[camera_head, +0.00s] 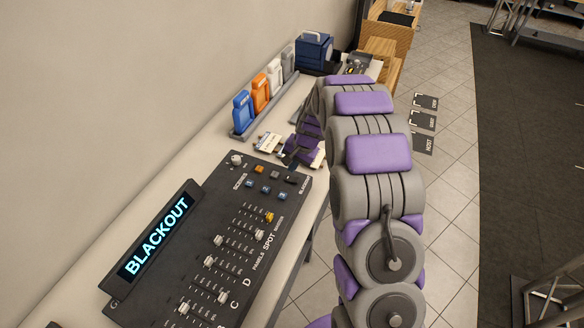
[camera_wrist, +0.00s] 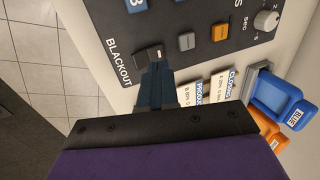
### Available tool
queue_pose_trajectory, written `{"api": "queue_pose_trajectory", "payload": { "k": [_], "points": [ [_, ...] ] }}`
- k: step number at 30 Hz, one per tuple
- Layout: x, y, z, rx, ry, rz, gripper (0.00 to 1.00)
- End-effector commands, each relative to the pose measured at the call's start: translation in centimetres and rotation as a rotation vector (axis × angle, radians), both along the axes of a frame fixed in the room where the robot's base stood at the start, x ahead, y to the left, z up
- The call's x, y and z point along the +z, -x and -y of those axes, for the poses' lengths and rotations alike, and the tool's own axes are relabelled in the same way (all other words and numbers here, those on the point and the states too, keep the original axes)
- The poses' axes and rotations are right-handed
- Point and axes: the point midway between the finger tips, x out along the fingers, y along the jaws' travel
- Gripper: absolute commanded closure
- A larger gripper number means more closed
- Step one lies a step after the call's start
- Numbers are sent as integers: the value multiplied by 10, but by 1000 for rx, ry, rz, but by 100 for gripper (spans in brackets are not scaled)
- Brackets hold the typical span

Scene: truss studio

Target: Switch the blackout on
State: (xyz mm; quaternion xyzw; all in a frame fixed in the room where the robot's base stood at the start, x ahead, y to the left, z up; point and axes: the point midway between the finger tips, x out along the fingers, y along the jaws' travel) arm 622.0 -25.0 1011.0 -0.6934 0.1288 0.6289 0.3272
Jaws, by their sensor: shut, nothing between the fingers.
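The black lighting console (camera_head: 215,235) lies on the long table, and its tilted display (camera_head: 157,236) shows BLACKOUT in lit pale-blue letters. The blackout switch (camera_wrist: 148,57) is a black rocker with a small white mark, beside the printed word BLACKOUT at the panel's corner. It also shows in the head view (camera_head: 292,180). My gripper (camera_wrist: 155,70) is shut and empty, its tips right at the switch's edge and covering part of it. I cannot tell whether they touch. In the head view my gripper (camera_head: 290,160) is above that corner, partly hidden by my arm.
Grey and blue buttons (camera_wrist: 187,41) and a knob (camera_wrist: 267,19) are close to the switch. Small cards (camera_head: 268,142) lie behind the console. Blue, orange and grey upright items (camera_head: 259,91) stand in a rack along the wall.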

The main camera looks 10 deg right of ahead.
Motion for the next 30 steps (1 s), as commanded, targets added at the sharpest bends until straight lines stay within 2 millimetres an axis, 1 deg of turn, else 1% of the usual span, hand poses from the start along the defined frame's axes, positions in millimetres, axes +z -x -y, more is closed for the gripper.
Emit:
{"api": "queue_pose_trajectory", "payload": {
  "k": [1, 6, 9, 12, 17, 30],
  "points": [
    [13, -1, 0, 0, 1, 4, 100],
    [52, -2, 0, 0, 1, 8, 100],
    [72, -3, 1, 0, 3, 10, 100],
    [86, -2, 1, 1, 1, 5, 100],
    [94, -1, 0, 1, 1, 1, 100],
    [95, -1, 0, 0, 1, 1, 100]
  ]
}}
